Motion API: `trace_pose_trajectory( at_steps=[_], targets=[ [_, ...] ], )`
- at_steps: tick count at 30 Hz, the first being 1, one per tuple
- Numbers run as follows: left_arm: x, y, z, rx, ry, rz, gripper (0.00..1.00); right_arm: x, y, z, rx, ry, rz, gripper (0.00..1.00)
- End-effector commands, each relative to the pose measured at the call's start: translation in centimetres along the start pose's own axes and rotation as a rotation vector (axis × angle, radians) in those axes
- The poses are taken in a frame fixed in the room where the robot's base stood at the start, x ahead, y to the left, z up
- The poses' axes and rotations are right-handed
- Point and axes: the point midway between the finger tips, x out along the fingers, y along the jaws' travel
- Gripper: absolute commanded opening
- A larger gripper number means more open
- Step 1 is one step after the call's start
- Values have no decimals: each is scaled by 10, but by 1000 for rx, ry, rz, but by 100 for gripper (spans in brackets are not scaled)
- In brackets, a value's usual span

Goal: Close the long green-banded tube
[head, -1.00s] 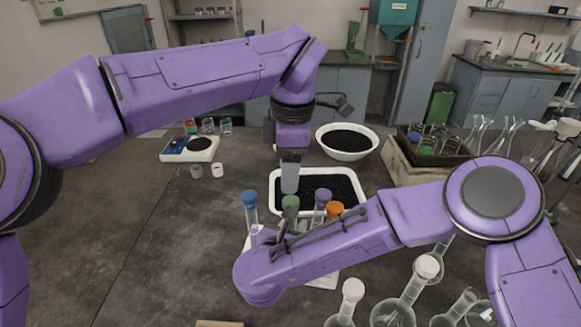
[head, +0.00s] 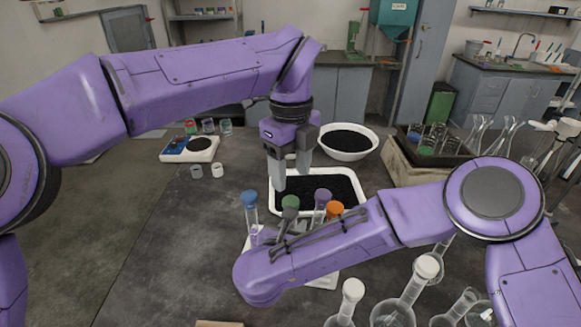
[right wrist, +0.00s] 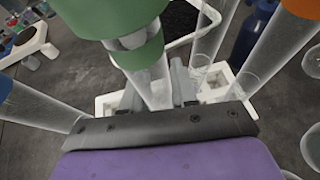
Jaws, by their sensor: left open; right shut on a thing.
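The green-banded tube (right wrist: 153,88) stands in a white rack (right wrist: 215,78). In the right wrist view its green band (right wrist: 140,55) shows below a green cap (right wrist: 100,14), with a pale ring between them; whether the cap is fully seated I cannot tell. The green cap also shows in the head view (head: 290,202). My right gripper (right wrist: 157,90) is shut on the tube's clear body below the band. My left gripper (head: 291,178) is open and empty, fingers down, just above and apparently behind the green cap. The tube's lower part is hidden by my right arm in the head view.
Blue (head: 249,198), purple (head: 323,195) and orange (head: 335,208) caps stand close around. A white tray of black grains (head: 350,190) lies behind. Glass flasks (head: 405,295) stand at front right.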

Motion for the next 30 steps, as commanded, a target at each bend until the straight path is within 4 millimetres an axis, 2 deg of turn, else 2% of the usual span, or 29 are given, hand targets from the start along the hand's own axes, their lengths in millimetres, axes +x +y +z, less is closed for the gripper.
trace_pose_trajectory(
  at_steps=[8, 21, 25, 30],
  targets=[
    [4, 0, 0, 2, 0, 2, 56, 0, 0, 0, 0, 0, 0, 0],
    [69, 0, 0, 4, 0, 2, 56, 0, 0, 0, 0, 0, 0, 0],
    [78, 0, 0, 3, 0, 1, 56, 0, 0, 0, 0, 0, 0, 0],
    [80, 0, 0, 3, 0, 0, 56, 0, 0, 0, 0, 0, 0, 0]
  ],
)
